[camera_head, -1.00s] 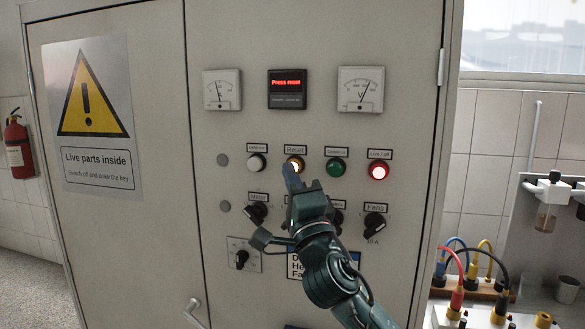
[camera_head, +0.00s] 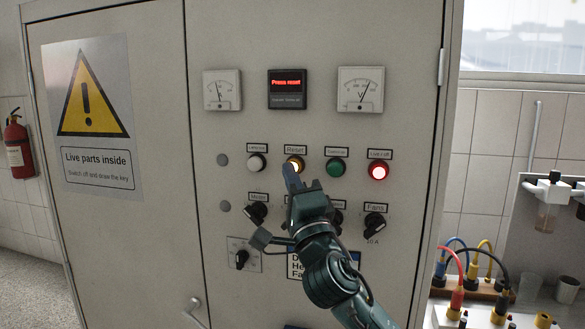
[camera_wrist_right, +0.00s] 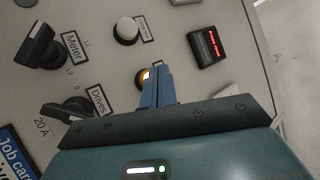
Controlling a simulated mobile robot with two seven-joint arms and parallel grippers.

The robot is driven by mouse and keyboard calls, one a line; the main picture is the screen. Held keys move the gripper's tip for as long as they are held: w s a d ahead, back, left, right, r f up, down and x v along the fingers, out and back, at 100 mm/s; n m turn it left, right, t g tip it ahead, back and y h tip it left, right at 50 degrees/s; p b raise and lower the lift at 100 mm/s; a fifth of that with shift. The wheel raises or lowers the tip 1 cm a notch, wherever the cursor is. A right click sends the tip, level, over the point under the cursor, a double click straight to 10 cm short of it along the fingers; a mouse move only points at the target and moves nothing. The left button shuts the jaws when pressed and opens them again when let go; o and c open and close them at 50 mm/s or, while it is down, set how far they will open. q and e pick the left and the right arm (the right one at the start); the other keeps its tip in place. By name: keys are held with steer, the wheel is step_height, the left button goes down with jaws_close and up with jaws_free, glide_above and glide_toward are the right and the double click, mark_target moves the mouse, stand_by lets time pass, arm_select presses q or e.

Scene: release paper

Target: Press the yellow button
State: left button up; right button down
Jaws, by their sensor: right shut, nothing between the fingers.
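The yellow button (camera_head: 294,164) glows on the cabinet panel under a label reading "Reset", in the row of round buttons. My right gripper (camera_head: 290,172) is shut and empty, with its fingertips just at the lower edge of the button in the head view. In the right wrist view the shut fingers (camera_wrist_right: 158,82) cover most of the lit button (camera_wrist_right: 144,78). I cannot tell whether the tips touch it. The display (camera_head: 287,88) above reads "Press reset" in red. My left gripper is not in view.
A white button (camera_head: 257,162) is to the left of the yellow one; a green button (camera_head: 335,167) and a lit red button (camera_head: 379,171) are to the right. Black rotary knobs, such as the Fans knob (camera_head: 374,225), stick out below. Two meters flank the display.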

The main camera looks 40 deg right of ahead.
steer(key=shift+w+d, duration=0.1)
steer(key=shift+d, duration=0.05)
steer(key=shift+w+d, duration=0.2)
steer(key=shift+w+d+b, duration=0.3)
steer(key=shift+d+b, duration=0.05)
steer(key=shift+b, duration=0.05)
stand_by(0.7)
steer(key=shift+s+a, duration=0.1)
stand_by(0.4)
steer(key=shift+s+a, duration=0.5)
steer(key=shift+a, duration=0.05)
steer(key=shift+s+a, duration=1.65)
steer(key=shift+a, duration=0.3)
